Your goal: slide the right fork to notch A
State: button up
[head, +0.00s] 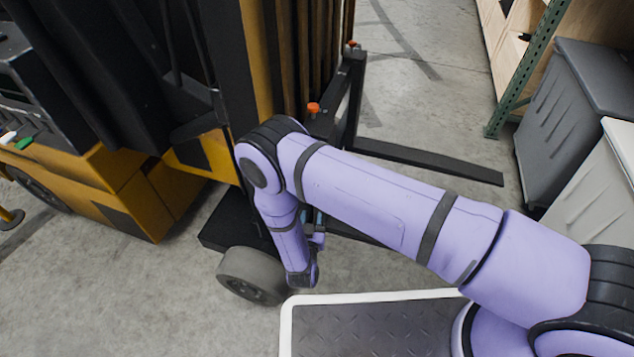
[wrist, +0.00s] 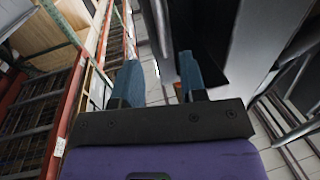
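A yellow and black forklift stands at the left in the head view, with a dark carriage (head: 356,90) on its front. The far fork (head: 430,160) reaches out to the right, low over the floor. The near fork (head: 350,235) is mostly hidden behind my arm. An orange knob (head: 313,109) sits above the near fork and another orange knob (head: 352,44) is at the far one. My gripper (head: 318,238) is low beside the near fork, partly hidden by my arm. In the wrist view its blue fingers (wrist: 160,80) are apart, with a dark upright part close to the right finger. No notch letters are legible.
A front wheel (head: 252,275) of the forklift is close to my arm. Grey bins (head: 575,105) and a green shelf post (head: 525,70) stand at the right. The concrete floor beyond the far fork is clear.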

jog(key=w, duration=0.3)
jog(key=w+d, duration=0.1)
jog(key=w, duration=0.6)
jog(key=shift+w+d, duration=0.35)
grip_shut()
